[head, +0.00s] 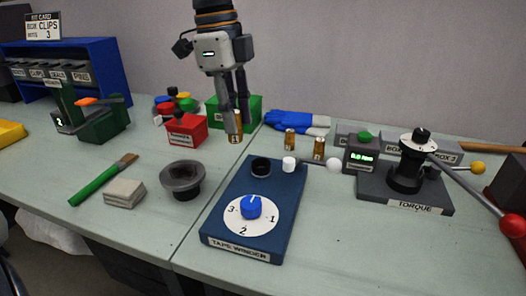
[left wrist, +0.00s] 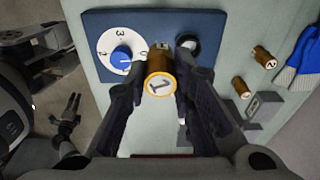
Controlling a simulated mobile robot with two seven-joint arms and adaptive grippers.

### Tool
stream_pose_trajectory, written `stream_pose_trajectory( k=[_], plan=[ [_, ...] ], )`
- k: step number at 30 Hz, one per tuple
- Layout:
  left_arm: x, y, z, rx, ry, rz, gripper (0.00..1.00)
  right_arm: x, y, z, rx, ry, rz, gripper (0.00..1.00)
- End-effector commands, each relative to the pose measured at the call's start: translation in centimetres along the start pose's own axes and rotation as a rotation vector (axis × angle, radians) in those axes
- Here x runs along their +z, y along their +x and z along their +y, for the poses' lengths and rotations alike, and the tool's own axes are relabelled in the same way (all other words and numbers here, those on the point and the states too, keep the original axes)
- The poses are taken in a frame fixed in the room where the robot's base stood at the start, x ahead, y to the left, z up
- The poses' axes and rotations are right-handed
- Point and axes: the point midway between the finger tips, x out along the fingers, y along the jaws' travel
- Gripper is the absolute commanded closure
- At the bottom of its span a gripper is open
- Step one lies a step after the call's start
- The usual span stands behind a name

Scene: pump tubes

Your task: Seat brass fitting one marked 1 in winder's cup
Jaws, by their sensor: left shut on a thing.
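Brass fitting one (head: 237,124), a small cylinder with 1 on its end, is held between the fingertips of my left gripper (head: 236,132). In the left wrist view the 1 shows on its end face (left wrist: 159,86). A dark gripper, likely my right one (left wrist: 72,104), shows small in the left wrist view.
Two other brass fittings (head: 290,139) (head: 319,148) stand behind the winder. A white-tipped lever is beside the cup. The torque stand (head: 405,190) is at right. A grey funnel-like bowl (head: 182,179) and red box (head: 187,130) are at left. Blue gloves (head: 296,121) lie behind.

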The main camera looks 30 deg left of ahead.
Motion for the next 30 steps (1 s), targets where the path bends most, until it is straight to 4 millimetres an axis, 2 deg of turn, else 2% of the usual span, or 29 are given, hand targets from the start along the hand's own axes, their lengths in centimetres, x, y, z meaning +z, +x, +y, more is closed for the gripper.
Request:
stream_pose_trajectory(
  k=[1,3,6,11,17,28,29,30],
  plan=[
    [-0.7,1.1,-1.2,0.007,0.000,-0.003,1.00,0.1,0.1,0.0,0.000,0.000,-0.004,0.60],
    [-1.2,3.3,-2.3,0.015,-0.001,-0.002,1.00,0.8,0.9,0.0,0.001,0.000,-0.035,0.60],
    [-1.8,5.4,-3.6,0.014,-0.001,-0.002,1.00,1.4,1.7,0.1,0.002,0.000,-0.061,0.60],
    [-2.3,6.5,-4.5,0.006,0.000,0.000,1.00,1.8,2.0,0.1,0.003,0.000,-0.074,0.60],
    [-2.3,9.6,-4.9,0.005,0.001,0.001,1.00,2.0,2.3,0.1,0.003,0.000,-0.084,0.60],
    [-2.2,10.1,-4.9,-0.002,0.001,0.000,1.00,1.8,2.1,0.1,0.003,0.000,-0.077,0.60],
    [-2.2,10.1,-4.9,-0.001,0.001,0.000,0.71,1.8,2.2,0.1,0.003,0.000,-0.078,0.60],
    [-2.2,10.1,-4.9,-0.001,0.001,0.001,0.62,1.8,2.2,0.1,0.003,0.000,-0.078,0.60]
  ],
)
